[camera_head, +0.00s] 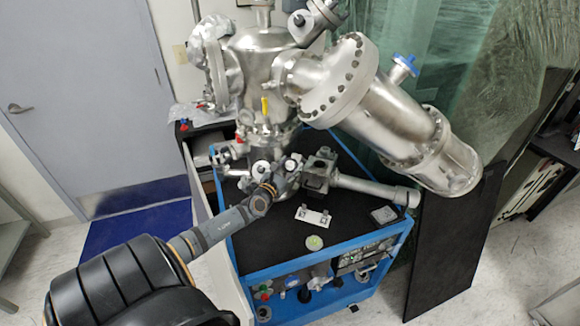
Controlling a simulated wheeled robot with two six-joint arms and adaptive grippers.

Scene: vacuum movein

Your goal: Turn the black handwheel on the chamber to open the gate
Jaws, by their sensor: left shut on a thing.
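The steel vacuum chamber (265,58) stands upright on a blue-framed cart with a black top. My left arm reaches in from the lower left. My left gripper (286,172) is at the lower front of the chamber, among small dark fittings, and is shut on what seems to be the black handwheel. The gripper covers most of the handwheel, and its outline is too small and dark to make out. I cannot tell how far the handwheel is turned or how the gate stands. My right gripper is not in view.
A wide flanged steel tube (385,112) slants from the chamber to the right. A thinner pipe (375,189) runs below it. A white bracket (312,216) and a small grey plate (384,214) lie on the cart top (270,245). A black panel (455,240) leans at right.

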